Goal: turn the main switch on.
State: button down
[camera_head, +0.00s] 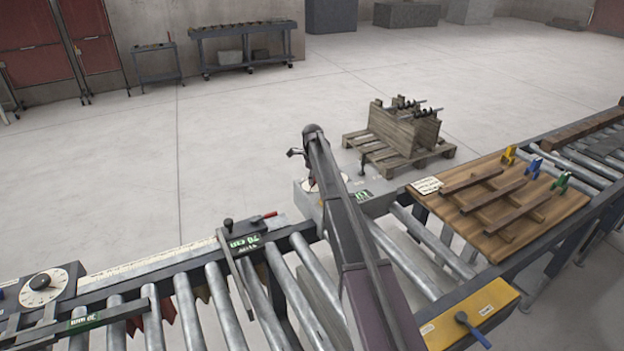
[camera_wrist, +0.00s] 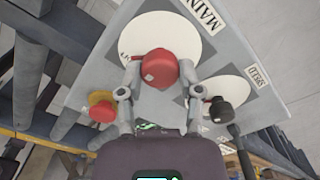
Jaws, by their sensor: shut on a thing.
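The main switch (camera_wrist: 157,64) is a red knob on a round white plate, beside a label reading "MAIN", on a grey control panel (camera_wrist: 228,58). My gripper (camera_wrist: 160,76) has a finger on each side of the red knob and is shut on it. In the head view my arm hides most of the gripper and the knob. There the panel (camera_head: 305,202) stands beside the rollers, with part of a white plate showing at my arm's left.
On the panel, a black knob (camera_wrist: 220,109) by a label reading "SPEED" is right of my gripper, and a red button (camera_wrist: 103,111) on yellow is left. Rollers (camera_head: 218,300) run left. A wooden board (camera_head: 520,240) lies right, and a pallet (camera_head: 368,150) stands behind.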

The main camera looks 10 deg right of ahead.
jog(key=shift+s+n, duration=0.1)
jog(key=shift+n, duration=0.3)
jog(key=n, duration=1.2)
jog(key=shift+s, duration=0.1)
jog(key=n, duration=0.5)
dwell(0.4)
jog(key=shift+c, duration=1.4)
grip_release()
jog(key=shift+f, duration=0.1)
